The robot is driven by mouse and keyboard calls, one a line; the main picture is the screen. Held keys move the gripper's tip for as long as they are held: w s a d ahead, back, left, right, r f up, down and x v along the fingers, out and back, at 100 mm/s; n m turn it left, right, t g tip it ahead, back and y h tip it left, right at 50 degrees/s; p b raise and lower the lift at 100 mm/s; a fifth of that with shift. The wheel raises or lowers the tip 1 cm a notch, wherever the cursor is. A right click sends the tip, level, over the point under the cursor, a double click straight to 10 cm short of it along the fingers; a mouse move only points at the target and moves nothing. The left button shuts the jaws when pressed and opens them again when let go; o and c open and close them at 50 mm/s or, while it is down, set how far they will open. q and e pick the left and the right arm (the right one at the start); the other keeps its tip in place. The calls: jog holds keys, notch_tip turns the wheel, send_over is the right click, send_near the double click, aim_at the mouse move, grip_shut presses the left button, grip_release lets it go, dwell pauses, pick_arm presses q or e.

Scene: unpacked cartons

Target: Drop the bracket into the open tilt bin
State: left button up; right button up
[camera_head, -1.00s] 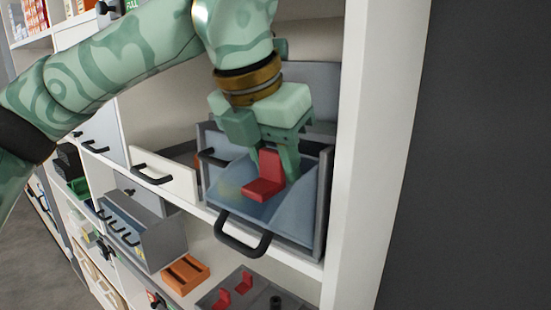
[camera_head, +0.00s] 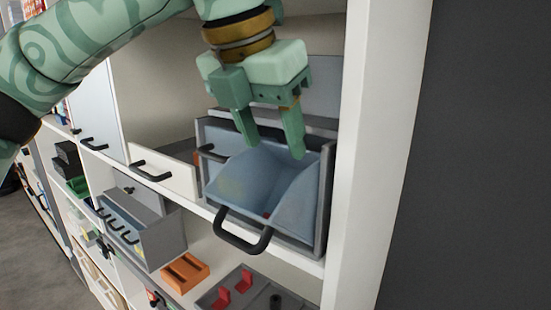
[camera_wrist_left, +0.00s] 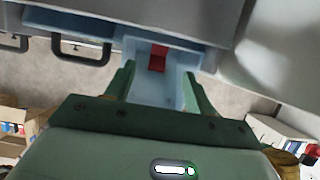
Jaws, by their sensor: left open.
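The open tilt bin (camera_head: 313,205) is blue-grey with a dark handle and stands tipped out of the shelf; it also shows in the wrist view (camera_wrist_left: 187,46). The red bracket (camera_wrist_left: 158,58) lies inside the bin in the wrist view. In the head view only a small red bit of the bracket (camera_head: 266,215) shows behind the bin's front; the rest is hidden. My left gripper (camera_head: 276,150) is open and empty above the bin, fingers pointing down into its mouth. Its spread fingers also show in the wrist view (camera_wrist_left: 159,74). My right gripper is not in view.
A white upright panel (camera_head: 372,150) stands close right of the bin. Below are an orange block (camera_head: 185,272), an open grey bin (camera_head: 160,235) and a tray with two red brackets (camera_head: 244,281).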

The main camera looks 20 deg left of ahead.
pick_arm(q)
jog(key=s+a+b, duration=0.3)
jog(key=s+a, duration=0.1)
jog(key=s, duration=0.7)
jog(key=shift+s, duration=0.25)
